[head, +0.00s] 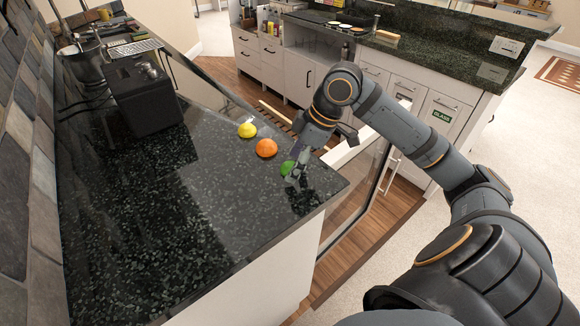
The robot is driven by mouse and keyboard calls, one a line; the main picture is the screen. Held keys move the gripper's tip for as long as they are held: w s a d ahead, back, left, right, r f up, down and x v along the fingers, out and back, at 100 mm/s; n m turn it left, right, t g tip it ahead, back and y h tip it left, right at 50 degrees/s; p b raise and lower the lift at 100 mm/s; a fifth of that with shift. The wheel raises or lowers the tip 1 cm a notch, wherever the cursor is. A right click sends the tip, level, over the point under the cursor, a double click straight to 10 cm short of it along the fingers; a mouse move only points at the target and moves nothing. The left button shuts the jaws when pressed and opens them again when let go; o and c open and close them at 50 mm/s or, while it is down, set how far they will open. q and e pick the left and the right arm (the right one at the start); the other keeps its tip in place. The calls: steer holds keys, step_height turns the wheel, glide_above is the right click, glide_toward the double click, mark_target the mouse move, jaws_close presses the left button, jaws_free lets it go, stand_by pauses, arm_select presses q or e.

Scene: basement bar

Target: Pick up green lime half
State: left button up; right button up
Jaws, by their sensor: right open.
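I cannot tell whether a finger touches the lime half. My left gripper is not in view.
An orange half (266,148) and a yellow lemon half (247,130) lie in a row behind the lime half. A black box-shaped machine (143,100) stands farther back on the counter. The counter's front left area is clear. Cabinets (285,70) stand across the aisle.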

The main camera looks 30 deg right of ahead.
steer(key=c, duration=1.1)
steer(key=shift+o, duration=0.2)
steer(key=shift+r, duration=0.1)
steer(key=shift+r, duration=0.25)
step_height(320, 180, up, 2)
steer(key=shift+p, duration=0.45)
arm_select(q)
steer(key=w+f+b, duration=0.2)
steer(key=b, duration=0.1)
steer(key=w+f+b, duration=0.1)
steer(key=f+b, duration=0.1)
steer(key=b, duration=0.1)
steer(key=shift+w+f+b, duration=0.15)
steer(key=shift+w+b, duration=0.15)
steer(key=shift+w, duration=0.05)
arm_select(e)
steer(key=s+d+r, duration=0.4)
steer(key=d+r, duration=0.6)
steer(key=d, duration=0.3)
steer(key=shift+d+r, duration=0.2)
